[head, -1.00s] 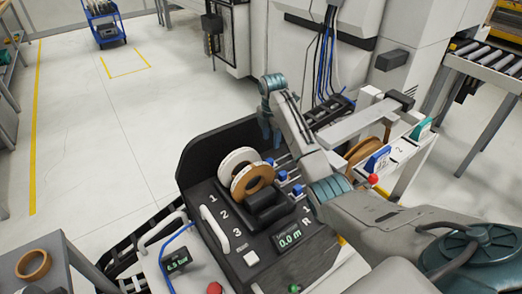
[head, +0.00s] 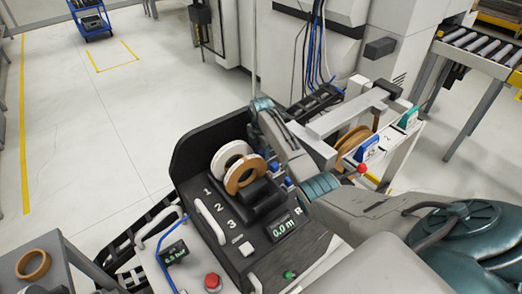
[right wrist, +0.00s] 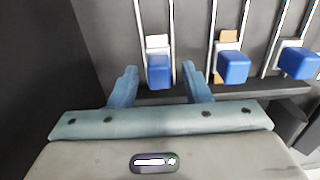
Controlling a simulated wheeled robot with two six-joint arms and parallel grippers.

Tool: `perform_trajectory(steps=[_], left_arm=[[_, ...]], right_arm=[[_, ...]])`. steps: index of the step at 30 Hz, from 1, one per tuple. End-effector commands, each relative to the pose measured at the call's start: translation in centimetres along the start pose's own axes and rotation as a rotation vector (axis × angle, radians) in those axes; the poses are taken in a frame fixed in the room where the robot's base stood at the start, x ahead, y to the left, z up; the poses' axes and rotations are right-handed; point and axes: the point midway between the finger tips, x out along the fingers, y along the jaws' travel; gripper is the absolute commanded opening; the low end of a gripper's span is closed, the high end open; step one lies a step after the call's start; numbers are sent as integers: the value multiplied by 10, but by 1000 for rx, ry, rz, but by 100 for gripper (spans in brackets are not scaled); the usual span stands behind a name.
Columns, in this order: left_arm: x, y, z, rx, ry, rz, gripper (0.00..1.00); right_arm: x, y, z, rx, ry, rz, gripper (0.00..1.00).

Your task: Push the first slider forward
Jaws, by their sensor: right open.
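The first slider (right wrist: 159,70) is a blue block on pale rails, at the left of a row of blue sliders in the right wrist view. A white strip end shows just beyond it. My right gripper (right wrist: 161,84) is open, with one finger on each side of this slider and a visible gap on both sides. In the head view my right arm reaches over the dark machine panel (head: 215,185) and hides the first slider and most of the gripper. My left gripper is not in view.
The second slider (right wrist: 232,67), with a tan strip end, and the third slider (right wrist: 299,63) stand to the right. A white roll (head: 228,154) and a brown roll (head: 240,178) sit beside the arm. A dark ledge (right wrist: 265,91) runs below the sliders.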

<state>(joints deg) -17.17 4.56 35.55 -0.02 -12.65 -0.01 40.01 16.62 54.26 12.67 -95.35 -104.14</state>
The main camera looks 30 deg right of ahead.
Motion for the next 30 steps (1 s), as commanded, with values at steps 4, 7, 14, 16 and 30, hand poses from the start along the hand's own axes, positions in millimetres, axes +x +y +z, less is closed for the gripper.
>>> perform_trajectory(steps=[4, 7, 14, 16, 30], left_arm=[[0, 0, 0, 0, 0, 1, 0], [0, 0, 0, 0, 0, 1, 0], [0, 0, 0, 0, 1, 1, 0], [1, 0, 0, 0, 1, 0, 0], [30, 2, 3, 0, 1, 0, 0]], right_arm=[[0, 0, 0, 0, 0, 0, 44], [0, 0, 0, 0, 0, 0, 24], [0, 0, 0, 0, 0, 0, 0], [0, 0, 1, 0, 0, 0, 0], [1, 1, 90, 2, -1, 2, 0]])
